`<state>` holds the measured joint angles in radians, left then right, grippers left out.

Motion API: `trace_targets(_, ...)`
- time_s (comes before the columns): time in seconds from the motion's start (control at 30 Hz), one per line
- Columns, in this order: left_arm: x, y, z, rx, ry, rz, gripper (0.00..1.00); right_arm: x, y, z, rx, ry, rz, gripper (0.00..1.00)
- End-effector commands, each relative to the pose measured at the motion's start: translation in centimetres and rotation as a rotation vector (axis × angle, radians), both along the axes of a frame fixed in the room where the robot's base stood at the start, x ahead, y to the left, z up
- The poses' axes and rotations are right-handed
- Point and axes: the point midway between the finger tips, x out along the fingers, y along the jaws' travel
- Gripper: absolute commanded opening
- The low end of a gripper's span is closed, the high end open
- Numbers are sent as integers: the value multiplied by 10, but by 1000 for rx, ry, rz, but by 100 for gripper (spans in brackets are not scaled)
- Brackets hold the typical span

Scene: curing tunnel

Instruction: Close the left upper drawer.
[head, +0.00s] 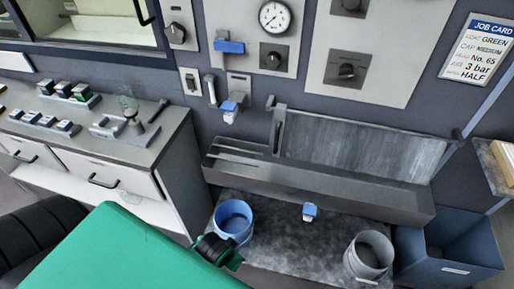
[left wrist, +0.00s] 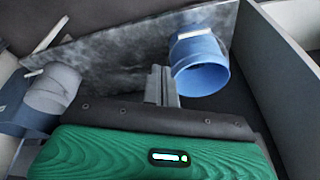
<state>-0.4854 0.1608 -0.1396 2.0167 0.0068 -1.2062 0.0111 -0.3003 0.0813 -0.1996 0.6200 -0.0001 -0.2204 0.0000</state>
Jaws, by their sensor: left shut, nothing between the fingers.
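A grey-topped counter (head: 95,133) at the left has pale drawer fronts with dark bar handles. The left drawer front (head: 22,150) is near the left edge, and another drawer front (head: 105,172) is to its right. I cannot tell how far either stands out. My green left arm covers the lower left of the head view, and its gripper cannot be made out there. In the left wrist view my left gripper (left wrist: 161,84) is shut and empty, beside a blue bucket (left wrist: 203,80). It is away from the handles. My right gripper is not in view.
The blue bucket (head: 233,217) and a grey bucket (head: 369,255) stand on a low dark slab below a metal trough (head: 320,190). A blue bin (head: 450,240) is at the right. Switches and small fittings cover the counter top.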

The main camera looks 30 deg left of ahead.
Motion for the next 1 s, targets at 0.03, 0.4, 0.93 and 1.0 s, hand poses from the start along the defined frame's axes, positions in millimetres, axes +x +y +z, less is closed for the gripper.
trace_targets(0.03,10,7,30,14,-42,-9,0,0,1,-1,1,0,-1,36)
trace_targets(0.4,108,69,212,182,-478,-179,0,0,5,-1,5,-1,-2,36)
trace_targets(0.93,224,119,410,404,-998,-502,0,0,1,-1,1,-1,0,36)
trace_targets(1.0,233,123,439,432,-1054,-550,0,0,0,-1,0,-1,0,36)
